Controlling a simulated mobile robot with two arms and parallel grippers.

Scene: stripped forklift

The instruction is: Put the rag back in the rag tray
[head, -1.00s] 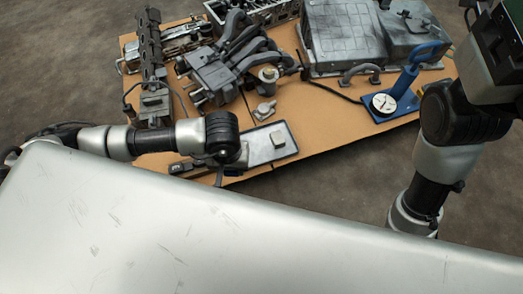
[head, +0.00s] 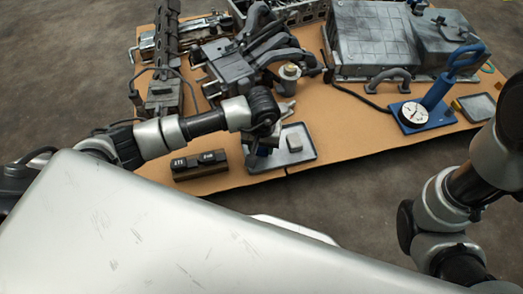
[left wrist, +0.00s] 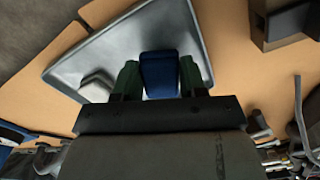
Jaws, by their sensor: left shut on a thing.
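My left gripper (head: 262,152) is over the left part of a shallow grey tray (head: 312,153) at the table's near edge. In the left wrist view the gripper (left wrist: 160,78) is shut on a blue thing (left wrist: 160,72), which I take to be the rag. A pale block (head: 294,142) sits in the tray, right of the gripper. My right gripper is out of view.
A dark block with two labelled parts (head: 200,165) lies left of the tray. A metal canister (head: 289,78) and engine parts (head: 235,60) stand behind. A blue dial gauge stand (head: 425,112) and a smaller tray (head: 478,108) are at the right. Bare tabletop lies between.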

